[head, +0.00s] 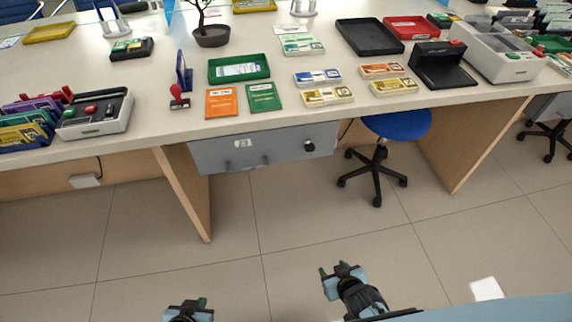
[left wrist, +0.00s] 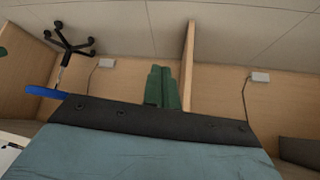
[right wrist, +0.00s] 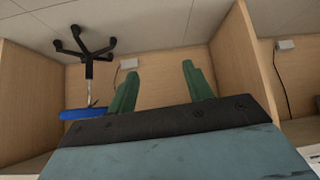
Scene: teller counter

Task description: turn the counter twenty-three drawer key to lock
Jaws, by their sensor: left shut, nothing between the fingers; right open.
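The grey drawer (head: 262,149) marked 23 hangs under the counter top and looks closed. A dark round lock or key (head: 309,146) sits at the right of its front; its exact shape and turn angle are too small to tell. My left gripper (head: 191,305) is low at the bottom of the head view, well away from the drawer. Its green fingers are together and empty in the left wrist view (left wrist: 162,87). My right gripper (head: 341,270) is also low and apart from the drawer. Its fingers stand apart and empty in the right wrist view (right wrist: 157,86).
The counter top (head: 150,85) holds trays, a stamp (head: 179,98), banknote bundles and a plant pot (head: 211,36). A blue swivel chair (head: 397,124) stands right of the drawer. Wooden panels (head: 184,190) support the counter. The floor before the drawer is clear.

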